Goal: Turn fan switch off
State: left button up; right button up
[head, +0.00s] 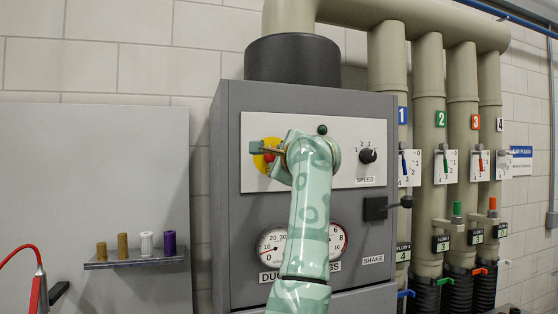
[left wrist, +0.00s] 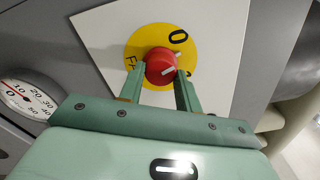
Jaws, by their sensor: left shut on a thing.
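The fan switch is a red knob (left wrist: 160,66) on a yellow disc (left wrist: 140,42) fixed to a white panel. The disc carries a "0" and letters beginning "FA"; the rest is hidden. A short white line on the knob lies tilted. In the head view the yellow disc (head: 260,162) and a little of the red knob (head: 269,157) show behind my left gripper (head: 262,150). My left gripper is shut on the red knob, with one finger on each side in the left wrist view (left wrist: 160,88). My right gripper is not in view.
The grey cabinet (head: 228,200) also bears a black SPEED knob (head: 368,156), a SHAKE lever (head: 375,208) and gauges partly behind my arm. Numbered pipes (head: 428,90) with valves stand at the right. A small shelf (head: 135,261) with several cylinders is at the left.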

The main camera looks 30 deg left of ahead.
pick_arm(q)
jog(key=n, duration=0.4)
jog(key=shift+n, duration=0.7)
jog(key=o, duration=1)
jog(key=shift+b, duration=0.3)
jog(key=b+v, duration=0.6)
jog(key=v, duration=1)
jog(key=shift+s, duration=0.2)
